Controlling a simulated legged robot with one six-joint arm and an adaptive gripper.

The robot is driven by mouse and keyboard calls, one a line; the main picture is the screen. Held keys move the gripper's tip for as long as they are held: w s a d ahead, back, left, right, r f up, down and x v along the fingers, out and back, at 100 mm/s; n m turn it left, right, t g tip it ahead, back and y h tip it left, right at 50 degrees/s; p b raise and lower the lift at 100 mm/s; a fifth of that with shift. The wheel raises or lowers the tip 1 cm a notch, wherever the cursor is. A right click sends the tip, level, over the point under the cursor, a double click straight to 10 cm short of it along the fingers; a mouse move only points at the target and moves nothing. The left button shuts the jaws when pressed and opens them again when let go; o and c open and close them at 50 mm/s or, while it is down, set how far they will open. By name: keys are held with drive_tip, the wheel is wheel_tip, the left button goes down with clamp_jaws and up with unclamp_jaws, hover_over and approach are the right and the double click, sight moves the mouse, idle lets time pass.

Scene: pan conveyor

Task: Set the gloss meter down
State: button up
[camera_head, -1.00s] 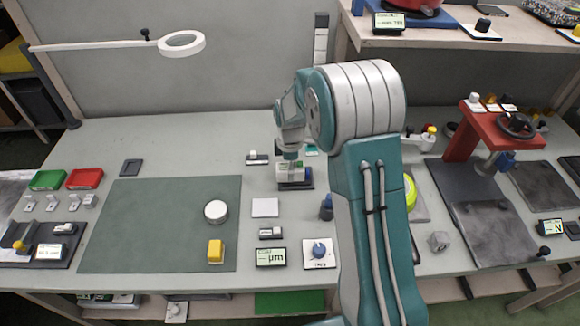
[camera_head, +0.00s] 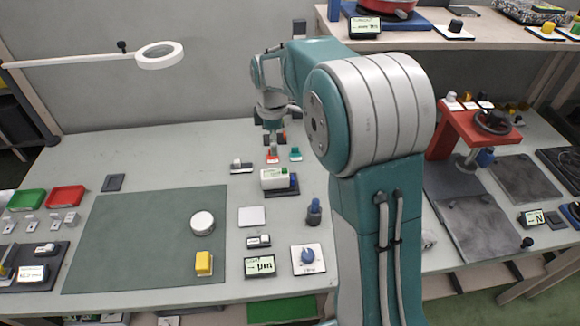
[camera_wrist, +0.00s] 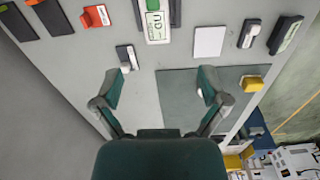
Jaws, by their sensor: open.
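The gloss meter (camera_head: 272,178) is a white box with a green top part, standing on a dark blue pad (camera_head: 292,188) on the grey bench. In the wrist view the gloss meter (camera_wrist: 155,22) shows a "GU" display at the top edge, and is partly cut off. My gripper (camera_wrist: 160,84) is open, with its two fingers spread wide and nothing between them. In the head view my gripper (camera_head: 272,122) is behind the gloss meter and clear of it; its fingertips are hard to make out there.
A green mat (camera_head: 145,240) covers the left of the bench, with a white round puck (camera_head: 202,223) and a yellow block (camera_head: 204,263) on it. Small red (camera_head: 272,156) and teal (camera_head: 295,154) pieces stand behind the meter. A red press (camera_head: 468,130) is at the right.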

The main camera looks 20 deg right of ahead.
drive_tip(key=s+r+m+t, duration=0.3)
drive_tip(key=s+r+m, duration=0.6)
drive_tip(key=s, duration=0.6)
drive_tip(key=s+m+t, duration=0.2)
drive_tip(key=s+m, duration=0.4)
drive_tip(key=s, duration=0.7)
drive_tip(key=shift+s+r, duration=0.15)
drive_tip(key=shift+r, duration=0.2)
